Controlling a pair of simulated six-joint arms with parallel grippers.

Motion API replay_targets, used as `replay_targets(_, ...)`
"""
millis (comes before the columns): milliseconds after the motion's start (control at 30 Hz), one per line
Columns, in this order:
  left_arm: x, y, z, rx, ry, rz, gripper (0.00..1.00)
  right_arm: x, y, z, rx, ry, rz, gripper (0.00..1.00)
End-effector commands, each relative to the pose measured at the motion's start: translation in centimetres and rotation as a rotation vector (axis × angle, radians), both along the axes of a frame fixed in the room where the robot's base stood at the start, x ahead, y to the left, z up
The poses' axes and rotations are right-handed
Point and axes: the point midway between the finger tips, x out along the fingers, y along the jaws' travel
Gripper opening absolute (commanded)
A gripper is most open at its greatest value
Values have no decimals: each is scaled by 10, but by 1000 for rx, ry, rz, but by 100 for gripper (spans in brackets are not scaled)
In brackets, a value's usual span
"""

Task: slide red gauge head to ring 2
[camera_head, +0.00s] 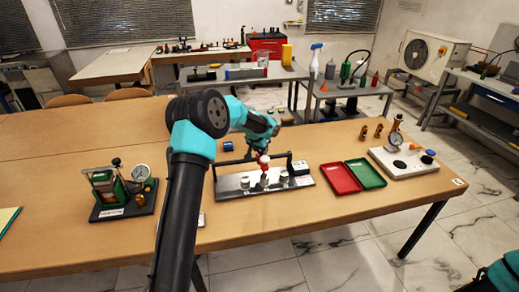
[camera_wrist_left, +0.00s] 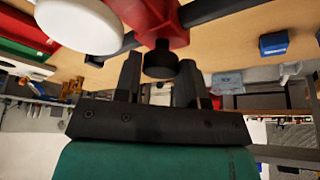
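The red gauge head (camera_head: 264,168) with a white round part sits on the dark bar of the rig in the middle of the table. Its red body (camera_wrist_left: 150,18) and black knob (camera_wrist_left: 160,60) show close up in the left wrist view, beside a large white disc (camera_wrist_left: 80,22). My left gripper (camera_head: 264,146) is just above the gauge head. Its two fingers (camera_wrist_left: 158,78) stand apart, one on either side of the black knob; whether they touch it is unclear. The rig's metal base (camera_head: 235,186) carries several short round posts. My right gripper is out of view.
A red tray (camera_head: 340,180) and a green tray (camera_head: 367,174) lie right of the rig, then a white gauge stand (camera_head: 405,162). A green device with a dial (camera_head: 110,188) stands at left.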

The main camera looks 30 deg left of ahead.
Motion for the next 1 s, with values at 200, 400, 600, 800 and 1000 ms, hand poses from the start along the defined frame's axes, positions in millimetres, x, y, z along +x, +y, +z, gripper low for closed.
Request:
replay_targets(200,0,0,0,0,0,0,58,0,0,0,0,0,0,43)
replay_targets(400,0,0,0,0,0,0,60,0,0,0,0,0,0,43)
replay_targets(600,-2,0,5,0,-1,0,60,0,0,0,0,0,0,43)
replay_targets(800,-11,1,28,1,-2,0,60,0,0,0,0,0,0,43)
replay_targets(1000,-25,2,63,0,-2,1,60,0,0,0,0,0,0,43)
